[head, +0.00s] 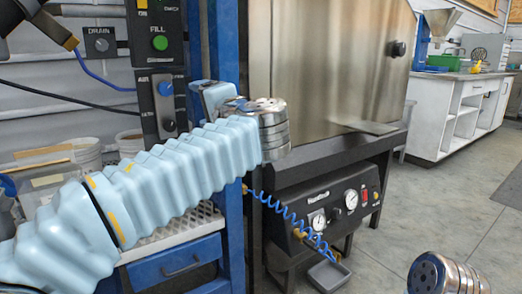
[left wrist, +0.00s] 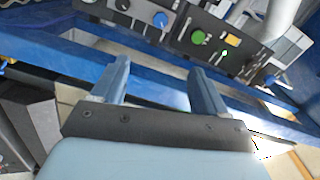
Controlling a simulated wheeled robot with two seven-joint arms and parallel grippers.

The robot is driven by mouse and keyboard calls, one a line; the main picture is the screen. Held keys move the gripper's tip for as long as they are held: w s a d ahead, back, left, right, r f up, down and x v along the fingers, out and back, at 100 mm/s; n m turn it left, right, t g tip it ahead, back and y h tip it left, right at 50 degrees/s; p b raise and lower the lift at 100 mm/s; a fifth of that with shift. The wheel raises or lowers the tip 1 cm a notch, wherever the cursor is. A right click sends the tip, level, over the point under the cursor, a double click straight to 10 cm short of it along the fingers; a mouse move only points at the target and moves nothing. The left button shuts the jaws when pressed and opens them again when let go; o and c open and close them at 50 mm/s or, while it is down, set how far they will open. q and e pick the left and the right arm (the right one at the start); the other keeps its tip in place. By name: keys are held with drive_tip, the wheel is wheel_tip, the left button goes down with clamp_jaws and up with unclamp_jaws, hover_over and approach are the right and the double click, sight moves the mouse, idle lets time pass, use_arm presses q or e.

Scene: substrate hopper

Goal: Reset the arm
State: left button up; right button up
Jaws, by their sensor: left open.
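My left arm comes in from the left in the head view, in a light blue sleeve, and reaches toward the blue frame post. The left gripper shows in the left wrist view (left wrist: 160,85), its two blue-grey fingers apart with nothing between them. In the head view the gripper is mostly hidden behind the metal wrist; only a pale blue part shows at the wrist's upper left. My right arm shows only as a metal end at the bottom right of the head view; no right gripper fingers are seen.
A control panel with a green FILL button (head: 160,43) and a blue knob (head: 166,88) is near the left gripper. A blue frame post (head: 230,200) stands close to the arm. A steel cabinet (head: 330,65) is behind. Open floor (head: 440,185) lies to the right, before a white bench (head: 450,125).

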use_arm(q)
drive_tip(key=w+d+f+m+g+h, duration=0.2)
drive_tip(key=w+f+h, duration=0.15)
drive_tip(key=f, duration=1.05)
drive_tip(key=w+d+f+m+g+h, duration=0.15)
drive_tip(key=w+f, duration=0.25)
drive_tip(key=f, duration=0.9)
wheel_tip(320, 180, down, 15)
drive_tip(key=s+g+h, duration=0.3)
drive_tip(key=g, duration=0.1)
drive_tip(key=s+a+f+n+g+h, duration=0.1)
drive_tip(key=s+f+n+g+h, duration=0.25)
drive_tip(key=s+f, duration=0.75)
drive_tip(key=s+a+f+n+g+h, duration=0.1)
drive_tip(key=s+f+n+g+h, duration=0.2)
drive_tip(key=s+f, duration=0.9)
drive_tip(key=s+a+f+n, duration=0.3)
drive_tip(key=s+f+n, duration=0.45)
drive_tip(key=f, duration=0.25)
wheel_tip(320, 180, up, 18)
drive_tip(key=p, duration=1.7)
drive_tip(key=shift+w+d+f, duration=0.2)
drive_tip(key=shift+w+d, duration=0.2)
drive_tip(key=shift+d, duration=0.05)
